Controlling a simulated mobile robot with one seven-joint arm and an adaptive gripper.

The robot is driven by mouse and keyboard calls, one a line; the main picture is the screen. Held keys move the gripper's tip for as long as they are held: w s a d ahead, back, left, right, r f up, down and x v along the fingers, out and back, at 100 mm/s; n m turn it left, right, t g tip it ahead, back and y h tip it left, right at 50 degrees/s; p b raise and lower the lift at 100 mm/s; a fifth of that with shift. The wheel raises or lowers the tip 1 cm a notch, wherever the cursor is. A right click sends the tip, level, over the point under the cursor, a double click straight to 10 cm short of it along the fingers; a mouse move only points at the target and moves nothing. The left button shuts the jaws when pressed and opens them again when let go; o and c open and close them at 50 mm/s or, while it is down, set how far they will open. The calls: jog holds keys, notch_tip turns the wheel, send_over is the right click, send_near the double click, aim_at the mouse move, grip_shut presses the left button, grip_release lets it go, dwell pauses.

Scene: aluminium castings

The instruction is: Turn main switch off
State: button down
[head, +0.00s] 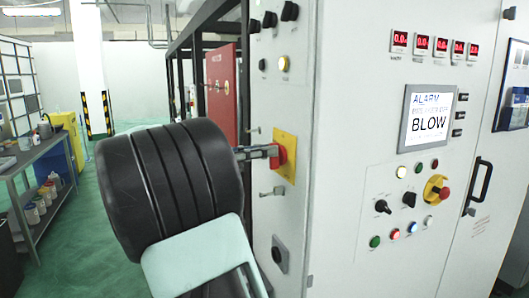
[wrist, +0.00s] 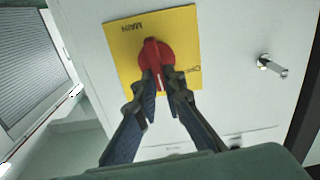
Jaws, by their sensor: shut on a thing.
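The main switch is a red rotary knob (wrist: 156,58) on a yellow square plate (wrist: 122,38) marked "MAIN" in the wrist view. In the head view the red knob (head: 280,156) and yellow plate (head: 287,170) sit on the narrow side face of the grey cabinet. My gripper (wrist: 160,86) is shut on the red knob, one finger on each side of its grip. In the head view my gripper (head: 268,152) reaches the knob from the left. My dark arm hides the area left of the plate.
A key-like fitting (wrist: 272,66) sticks out of the panel beside the plate. The cabinet front carries an alarm screen (head: 428,117), a red emergency button (head: 443,193) and several knobs. A workbench (head: 35,160) with jars stands at far left. Green floor between is clear.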

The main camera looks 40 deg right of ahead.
jog(key=n, duration=0.3)
jog(key=w+n+p, duration=0.1)
jog(key=n, duration=0.7)
jog(key=shift+w+d+f+p, duration=0.1)
jog(key=shift+w+f+p, duration=0.05)
jog(key=shift+f+p, duration=0.25)
dwell(0.3)
jog(key=c, duration=2)
grip_release()
jog(key=v, duration=1.2)
